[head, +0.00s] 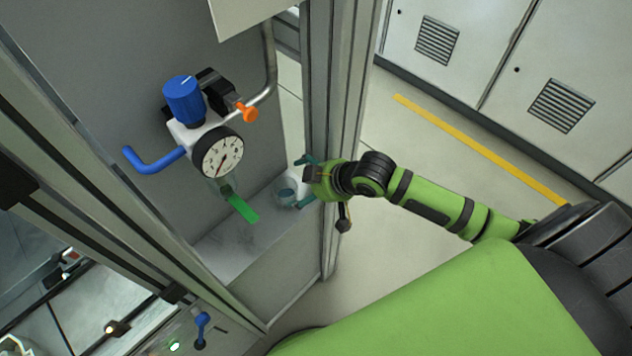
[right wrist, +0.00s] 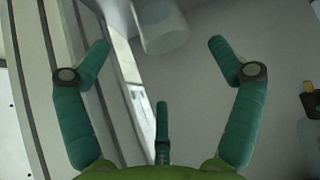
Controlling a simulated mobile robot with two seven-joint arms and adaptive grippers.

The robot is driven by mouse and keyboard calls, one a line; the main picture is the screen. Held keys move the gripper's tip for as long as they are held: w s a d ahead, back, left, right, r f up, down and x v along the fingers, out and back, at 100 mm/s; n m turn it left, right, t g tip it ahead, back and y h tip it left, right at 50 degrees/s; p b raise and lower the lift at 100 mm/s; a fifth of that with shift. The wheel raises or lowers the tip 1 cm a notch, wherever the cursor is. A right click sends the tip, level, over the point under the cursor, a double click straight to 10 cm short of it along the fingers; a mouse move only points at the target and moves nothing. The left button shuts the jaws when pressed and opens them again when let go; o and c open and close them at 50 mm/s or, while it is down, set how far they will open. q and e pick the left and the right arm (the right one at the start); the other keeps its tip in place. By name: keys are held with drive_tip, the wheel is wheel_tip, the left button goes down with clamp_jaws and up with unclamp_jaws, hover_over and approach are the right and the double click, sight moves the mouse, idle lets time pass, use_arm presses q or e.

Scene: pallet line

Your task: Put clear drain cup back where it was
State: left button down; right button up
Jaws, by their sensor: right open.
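The clear drain cup (head: 286,190) stands on the grey ledge (head: 240,240) inside the cabinet frame, below and right of the gauge. My right gripper (head: 301,181) is beside the cup on its right, with its fingers spread open. In the right wrist view a clear, cup-like cylinder (right wrist: 162,28) shows at the top, beyond the open fingers (right wrist: 160,55) and not between them. The regulator with a blue knob (head: 183,100) and a round gauge (head: 217,153) is on the cabinet wall. A clear part and a green piece (head: 243,208) are below it. My left gripper is not in view.
An upright metal post (head: 325,90) stands close behind my right gripper. An orange valve handle (head: 247,112) and a blue elbow pipe (head: 150,162) stick out from the regulator. Open floor with a yellow line (head: 480,148) lies to the right.

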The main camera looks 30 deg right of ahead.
drive_tip(key=shift+v, duration=2.25)
